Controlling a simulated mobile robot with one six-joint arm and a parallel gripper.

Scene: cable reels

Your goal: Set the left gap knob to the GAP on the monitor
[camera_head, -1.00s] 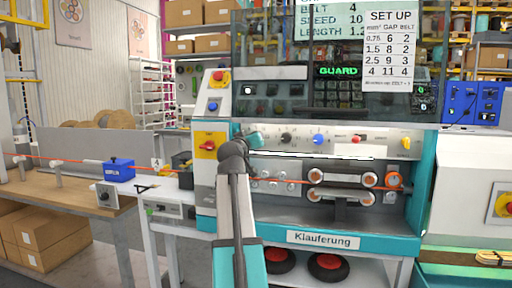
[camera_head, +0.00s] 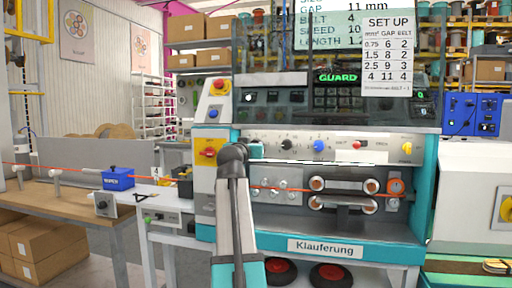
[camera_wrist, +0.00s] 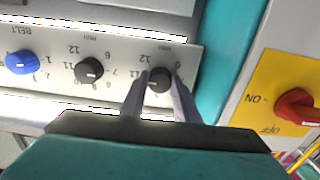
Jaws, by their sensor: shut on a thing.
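The monitor (camera_head: 345,20) at the top reads GAP 11 mm, BELT 4 and SPEED 10, with its upper line cut off. In the wrist view the control panel appears upside down. My gripper (camera_wrist: 160,82) is shut on the black left gap knob (camera_wrist: 158,86), one finger on each side. The knob's pointer is too small to read; a 12 is printed near it. In the head view this knob is hidden by my gripper (camera_head: 256,150). The right gap knob (camera_wrist: 89,71), also black, and the blue belt knob (camera_wrist: 21,62) stand beside it, untouched.
A red rotary switch (camera_wrist: 297,108) on a yellow plate lies close to my gripper in the wrist view. A set-up sheet (camera_head: 388,55) hangs by the monitor, its last row reading 4, 11, 4. Rollers with an orange cable (camera_head: 290,189) run below the panel.

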